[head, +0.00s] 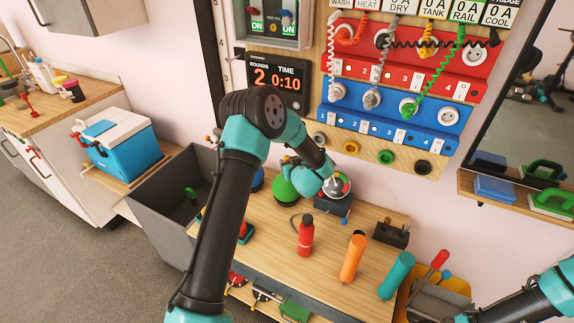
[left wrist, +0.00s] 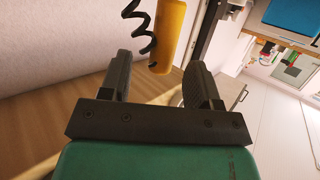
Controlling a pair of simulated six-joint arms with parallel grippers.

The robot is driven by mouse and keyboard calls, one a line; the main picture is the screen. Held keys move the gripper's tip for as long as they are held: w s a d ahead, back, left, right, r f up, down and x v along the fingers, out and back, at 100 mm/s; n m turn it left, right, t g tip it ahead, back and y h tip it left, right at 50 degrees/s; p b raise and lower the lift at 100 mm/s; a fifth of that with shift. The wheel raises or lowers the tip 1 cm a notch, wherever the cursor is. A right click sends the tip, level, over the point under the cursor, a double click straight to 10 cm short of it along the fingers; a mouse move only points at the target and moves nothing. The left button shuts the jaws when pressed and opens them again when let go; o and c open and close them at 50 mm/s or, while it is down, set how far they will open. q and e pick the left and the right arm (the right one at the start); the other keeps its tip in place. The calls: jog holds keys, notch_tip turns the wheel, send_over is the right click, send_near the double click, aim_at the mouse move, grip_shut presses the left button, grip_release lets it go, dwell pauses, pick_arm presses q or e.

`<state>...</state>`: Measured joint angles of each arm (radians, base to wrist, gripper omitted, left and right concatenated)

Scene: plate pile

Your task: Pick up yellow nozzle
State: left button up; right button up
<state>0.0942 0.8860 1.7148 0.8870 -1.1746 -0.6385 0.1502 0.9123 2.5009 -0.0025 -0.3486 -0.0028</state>
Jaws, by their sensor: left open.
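A yellow nozzle (left wrist: 168,35) with a black coiled cord beside it shows in the left wrist view, beyond the fingertips and roughly between them, apart from both. In the head view a small yellow part (head: 427,47) hangs at the red panel near a black coil; I cannot tell whether it is the same thing. My left gripper (head: 288,163) is over the back of the wooden bench, below the panels, partly hidden by its own wrist. Its fingers (left wrist: 158,78) are spread and empty. Only part of my right arm shows at the lower right; its gripper is out of view.
Red (head: 408,80) and blue (head: 385,112) socket panels with coiled hoses cover the wall.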

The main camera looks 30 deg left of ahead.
aim_at(286, 157)
pick_arm(q)
jog(key=shift+r+x, duration=0.2)
jog(key=shift+x, duration=2.45)
jog(key=shift+a, duration=0.1)
jog(key=c, duration=1)
